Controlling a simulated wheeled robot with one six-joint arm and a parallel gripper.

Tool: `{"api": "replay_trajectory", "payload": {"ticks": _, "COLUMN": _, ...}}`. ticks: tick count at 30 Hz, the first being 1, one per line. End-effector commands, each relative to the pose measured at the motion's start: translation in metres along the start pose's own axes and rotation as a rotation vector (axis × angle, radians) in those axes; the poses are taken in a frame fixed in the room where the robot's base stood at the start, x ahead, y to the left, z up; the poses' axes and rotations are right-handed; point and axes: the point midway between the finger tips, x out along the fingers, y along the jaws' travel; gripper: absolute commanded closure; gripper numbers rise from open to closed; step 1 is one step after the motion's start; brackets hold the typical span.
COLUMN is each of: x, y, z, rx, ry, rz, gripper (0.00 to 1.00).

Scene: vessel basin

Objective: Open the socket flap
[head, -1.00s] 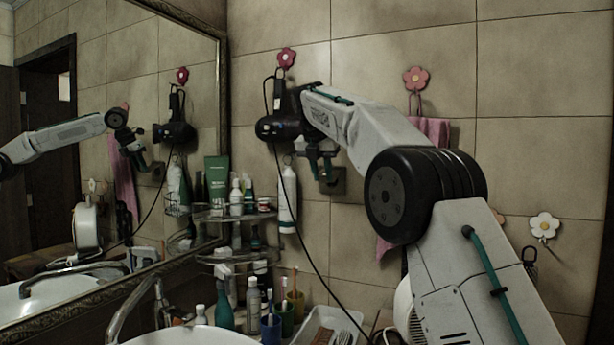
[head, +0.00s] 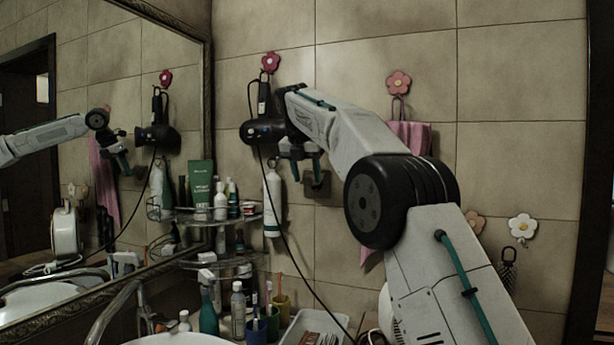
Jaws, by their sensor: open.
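The dark square socket (head: 318,186) is on the tiled wall, right of the white bottle. Its upper part is partly covered by my gripper, and I cannot tell how its flap stands. My gripper (head: 306,170) points down with its jaws open and empty. It shows just above and to the left of the socket, overlapping its top edge in the picture. I cannot tell whether it touches the socket. The mirror also shows the gripper, to the left of the hairdryer's reflection.
A black hairdryer (head: 258,131) hangs beside my wrist, its cord running down the wall. A pink towel (head: 412,136) hangs behind my arm. A corner shelf (head: 240,218) with bottles, a white bottle (head: 272,203), cups and a tray (head: 313,328) crowd the left and below. A mirror (head: 100,200) fills the left.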

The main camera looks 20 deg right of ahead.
Motion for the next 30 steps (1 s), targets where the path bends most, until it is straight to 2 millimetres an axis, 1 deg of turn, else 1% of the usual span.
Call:
{"api": "replay_trajectory", "payload": {"ticks": 6, "x": -0.024, "y": 0.001, "z": 0.001, "rx": 0.001, "ry": -0.002, "rz": 0.002, "gripper": 0.53}}
{"api": "replay_trajectory", "payload": {"ticks": 14, "x": -0.046, "y": 0.001, "z": 0.0, "rx": 0.0, "ry": -0.003, "rz": 0.002, "gripper": 0.53}}
{"api": "replay_trajectory", "payload": {"ticks": 25, "x": -0.057, "y": -0.001, "z": -0.024, "rx": -0.001, "ry": -0.001, "rz": 0.002, "gripper": 0.53}}
{"api": "replay_trajectory", "payload": {"ticks": 30, "x": -0.07, "y": -0.001, "z": -0.049, "rx": -0.002, "ry": -0.001, "rz": 0.003, "gripper": 0.53}}
